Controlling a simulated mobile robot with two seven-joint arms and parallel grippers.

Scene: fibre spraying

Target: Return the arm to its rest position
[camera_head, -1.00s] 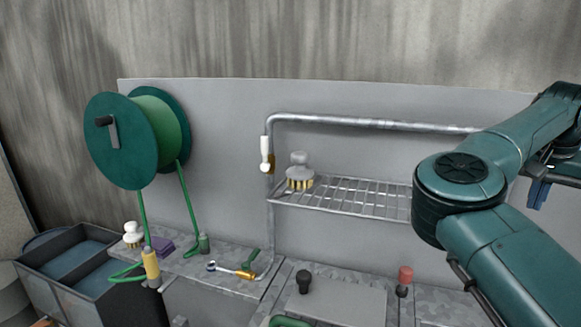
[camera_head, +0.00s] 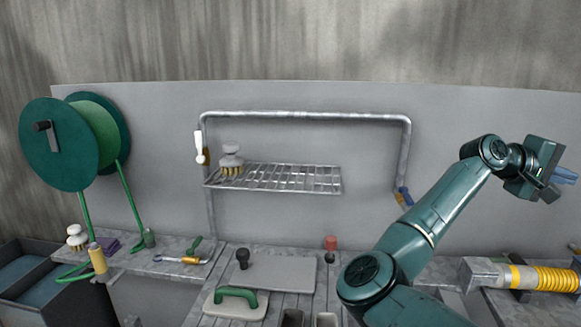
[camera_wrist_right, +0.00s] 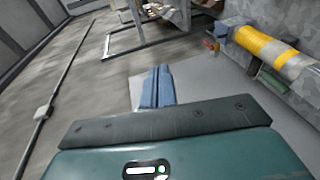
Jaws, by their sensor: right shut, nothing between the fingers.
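My right arm rises from the bottom of the head view and bends out to the right. Its gripper (camera_head: 565,176) is raised in front of the grey back panel at the far right. The blue fingers are together with nothing between them; they also show in the right wrist view (camera_wrist_right: 157,87), above the floor. The gripper touches nothing that I can see. My left gripper is in neither view.
A wire shelf (camera_head: 290,178) holds a brush (camera_head: 231,160). A hose reel (camera_head: 60,145) hangs at left. A yellow ribbed hose (camera_head: 556,278) lies low at right, below my gripper. A green-handled float (camera_head: 235,298) lies on the bench. The air around the gripper is clear.

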